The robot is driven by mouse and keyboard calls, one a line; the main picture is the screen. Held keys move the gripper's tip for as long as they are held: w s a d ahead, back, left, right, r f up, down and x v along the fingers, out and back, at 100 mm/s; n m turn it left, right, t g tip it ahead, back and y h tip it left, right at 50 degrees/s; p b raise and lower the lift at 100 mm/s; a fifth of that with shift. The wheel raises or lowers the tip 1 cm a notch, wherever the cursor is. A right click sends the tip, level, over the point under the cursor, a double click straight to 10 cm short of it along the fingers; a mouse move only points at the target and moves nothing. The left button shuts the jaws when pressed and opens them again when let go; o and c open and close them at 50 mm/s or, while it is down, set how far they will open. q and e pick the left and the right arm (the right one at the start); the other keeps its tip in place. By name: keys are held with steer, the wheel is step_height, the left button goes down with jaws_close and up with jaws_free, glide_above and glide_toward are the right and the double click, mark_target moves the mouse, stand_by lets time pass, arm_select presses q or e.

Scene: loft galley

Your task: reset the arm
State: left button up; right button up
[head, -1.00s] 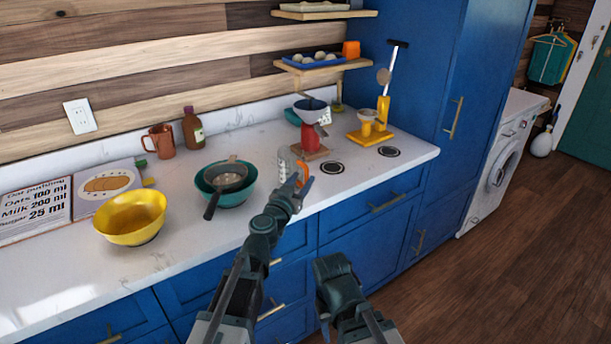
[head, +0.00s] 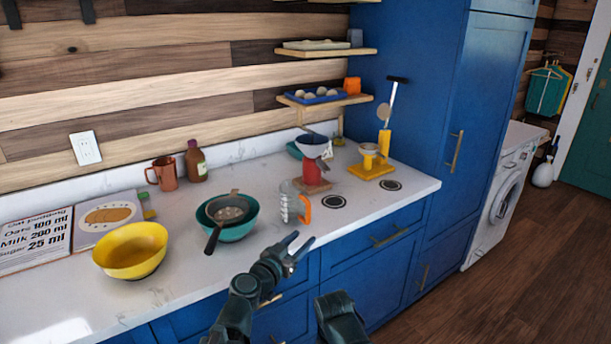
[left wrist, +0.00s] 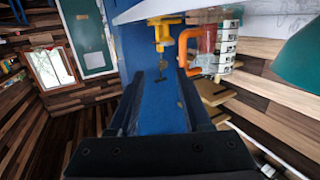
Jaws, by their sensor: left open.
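My left gripper (head: 300,243) is open and empty, in front of the counter edge in the head view. In the left wrist view the two dark fingers (left wrist: 160,115) stand apart with nothing between them. A clear measuring jug (head: 288,203) with an orange handle stands upright on the counter, just beyond the gripper and apart from it. It also shows in the left wrist view (left wrist: 226,50). A dark part of my right arm (head: 341,320) shows at the bottom; its jaws cannot be made out.
On the white counter (head: 165,285) are a yellow bowl (head: 130,252), a teal bowl (head: 238,230) with a strainer on it, a copper mug (head: 162,174), a brown bottle (head: 196,162), a red-based scale (head: 312,170) and a yellow stand (head: 371,168). Blue drawers (head: 375,240) lie below.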

arm_select(q)
steer(key=s+f+g+y, duration=0.1)
steer(key=s+f+g, duration=0.3)
steer(key=f, duration=0.3)
steer(key=s+f+g, duration=0.4)
steer(key=f, duration=0.3)
steer(key=s+a+f+n+g+y, duration=0.55)
steer(key=s+a+y, duration=0.2)
steer(key=a, duration=0.45)
steer(key=s+d+r+m+g+p, duration=0.2)
steer(key=s+d+r+m+p, duration=0.2)
steer(key=s+d+r+p, duration=0.3)
steer(key=d+r+y+p, duration=0.1)
steer(key=d, duration=0.2)
steer(key=shift+s+p, duration=0.2)
steer(key=shift+p, duration=0.2)
